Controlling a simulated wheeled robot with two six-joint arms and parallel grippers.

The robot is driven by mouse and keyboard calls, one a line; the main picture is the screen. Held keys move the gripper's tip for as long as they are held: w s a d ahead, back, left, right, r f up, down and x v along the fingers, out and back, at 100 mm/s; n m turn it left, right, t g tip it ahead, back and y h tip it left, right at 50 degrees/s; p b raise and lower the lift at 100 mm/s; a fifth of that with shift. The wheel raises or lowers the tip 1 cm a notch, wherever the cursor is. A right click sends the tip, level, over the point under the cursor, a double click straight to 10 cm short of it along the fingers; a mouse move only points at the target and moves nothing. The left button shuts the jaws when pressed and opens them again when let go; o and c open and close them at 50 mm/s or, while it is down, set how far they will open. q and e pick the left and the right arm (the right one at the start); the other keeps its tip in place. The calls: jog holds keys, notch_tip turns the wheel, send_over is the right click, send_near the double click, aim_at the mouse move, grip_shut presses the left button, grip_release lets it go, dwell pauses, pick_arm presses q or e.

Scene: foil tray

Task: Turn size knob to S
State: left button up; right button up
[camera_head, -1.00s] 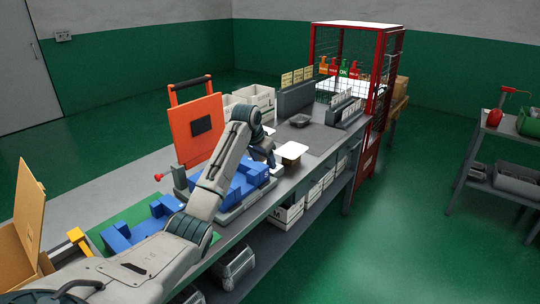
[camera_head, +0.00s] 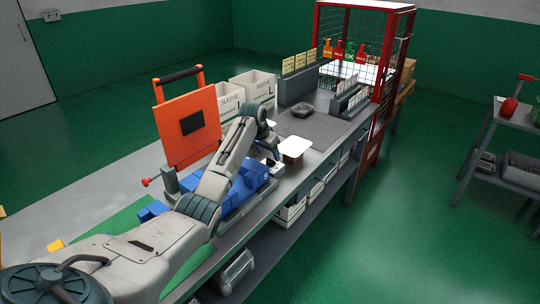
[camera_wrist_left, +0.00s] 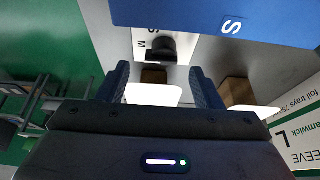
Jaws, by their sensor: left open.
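The size knob (camera_wrist_left: 162,48) is black and sits on a white plate (camera_wrist_left: 140,36) with small S and M marks, at the top centre of the left wrist view. Which mark it points to cannot be told. In the head view the knob is small and partly hidden by my arm. My left gripper (camera_wrist_left: 158,74) is open, with its two fingers apart on either side below the knob in the picture, not visibly touching it. In the head view the left gripper (camera_head: 267,147) hangs over the bench beside the blue machine part (camera_head: 250,181). The right gripper is not in view.
An orange panel (camera_head: 188,118) stands upright behind my arm. A white-topped pad (camera_head: 295,145) is right of the gripper. White SLEEVE boxes (camera_head: 253,88) stand at the back of the bench, and a dark tray (camera_head: 302,110) lies beyond. A red mesh cage (camera_head: 372,60) stands at the far end.

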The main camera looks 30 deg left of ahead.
aim_at(271, 159)
pick_arm(q)
jog(key=x, duration=0.3)
jog(key=shift+w+a+f, duration=0.1)
jog(key=shift+w+f, duration=0.05)
jog(key=shift+f, duration=0.25)
jog(key=shift+c, duration=0.7)
jog(key=c, duration=0.9)
jog(key=shift+o, duration=0.2)
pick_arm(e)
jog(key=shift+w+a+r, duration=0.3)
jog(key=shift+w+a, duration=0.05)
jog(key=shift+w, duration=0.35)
